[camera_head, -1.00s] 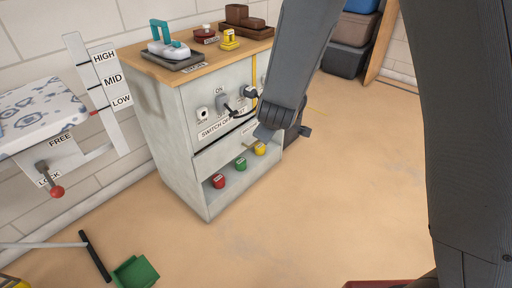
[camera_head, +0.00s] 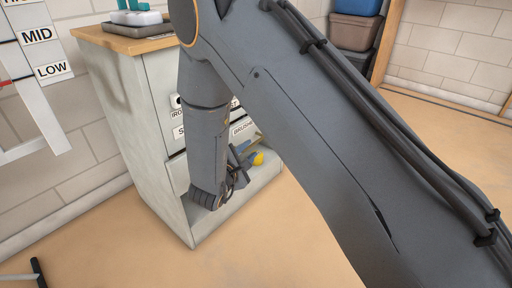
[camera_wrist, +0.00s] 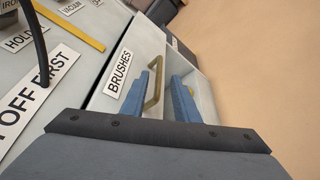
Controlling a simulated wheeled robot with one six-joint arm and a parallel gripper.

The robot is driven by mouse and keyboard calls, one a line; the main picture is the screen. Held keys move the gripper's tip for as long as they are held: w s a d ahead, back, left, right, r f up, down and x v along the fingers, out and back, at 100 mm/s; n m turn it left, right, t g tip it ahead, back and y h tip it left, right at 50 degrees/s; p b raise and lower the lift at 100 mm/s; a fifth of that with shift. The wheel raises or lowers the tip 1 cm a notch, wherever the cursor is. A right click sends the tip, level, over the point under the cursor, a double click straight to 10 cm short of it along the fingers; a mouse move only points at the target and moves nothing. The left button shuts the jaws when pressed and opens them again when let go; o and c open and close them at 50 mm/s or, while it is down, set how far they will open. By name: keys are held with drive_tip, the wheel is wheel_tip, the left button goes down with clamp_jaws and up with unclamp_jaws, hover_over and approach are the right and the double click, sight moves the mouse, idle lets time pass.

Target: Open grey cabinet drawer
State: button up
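The grey cabinet (camera_head: 150,110) with a wooden top stands left of centre in the head view, partly hidden behind my arm. Its drawer front (camera_wrist: 178,58) carries a BRUSHES label (camera_wrist: 118,73) and fills the middle of the wrist view. A brass handle (camera_wrist: 153,88) sticks out from this front. My gripper (camera_wrist: 168,76) is at the handle with its blue fingers apart, one on each side of part of it. I cannot tell whether either finger touches it. In the head view my gripper (camera_head: 240,172) is low before the cabinet, mostly hidden by my arm.
An open lower shelf (camera_head: 215,215) holds a yellow object (camera_head: 258,158). A black cable (camera_wrist: 38,45) and a yellow strip (camera_wrist: 70,26) lie across the upper cabinet front in the wrist view. Storage bins (camera_head: 355,30) stand at the back. Floor (camera_head: 285,250) before the cabinet is clear.

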sight(255, 144)
drive_tip(key=b+x, duration=0.1)
drive_tip(key=x, duration=0.2)
drive_tip(key=b+x, duration=0.2)
drive_tip(key=shift+w+a+f, duration=0.1)
drive_tip(key=shift+w+f, duration=0.15)
drive_tip(key=shift+w, duration=0.15)
drive_tip(key=shift+w+d, duration=0.3)
drive_tip(key=shift+w, duration=0.35)
clamp_jaws()
